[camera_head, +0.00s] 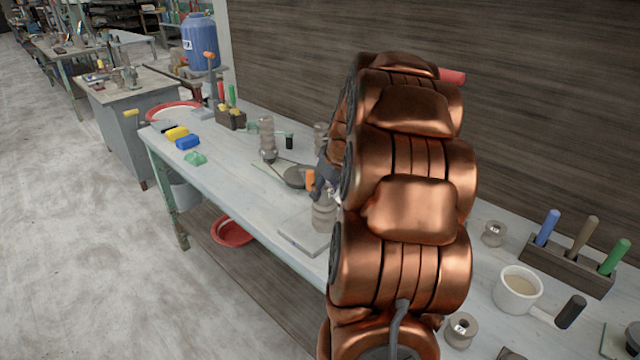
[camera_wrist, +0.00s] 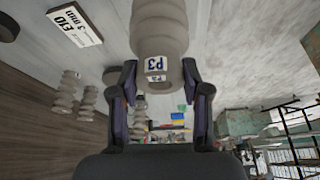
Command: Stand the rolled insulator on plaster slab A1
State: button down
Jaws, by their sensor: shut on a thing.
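A grey ribbed rolled insulator (camera_wrist: 158,30) marked P3 is between the two fingers of my gripper (camera_wrist: 160,82) in the wrist view, and the gripper is shut on it. In the head view the insulator (camera_head: 323,217) looks upright, over a pale plaster slab (camera_head: 297,238) near the bench's front edge. I cannot tell whether its base touches the slab, and no A1 mark is readable there. My gripper (camera_head: 324,182) is partly hidden by my copper arm, which also covers the slab's right side.
Ribbed insulators (camera_head: 266,134) stand farther back on the bench, near a dark disc (camera_head: 297,177). To the right are a white mug (camera_head: 517,288), a tool rack (camera_head: 568,264) and small spools (camera_head: 493,233). The bench left of the slab is clear.

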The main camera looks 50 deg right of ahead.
jog(key=w+d+p, duration=0.2)
jog(key=w+d, duration=0.2)
jog(key=w, duration=0.1)
jog(key=shift+w+f, duration=0.15)
jog(key=shift+f, duration=0.15)
jog(key=shift+w, duration=0.1)
jog(key=shift+w+d+f+p, duration=0.15)
jog(key=shift+f+p, duration=0.9)
jog(key=shift+f, duration=0.9)
jog(key=c, duration=0.5)
grip_release()
jog(key=shift+c, duration=0.2)
jog(key=shift+r, duration=0.1)
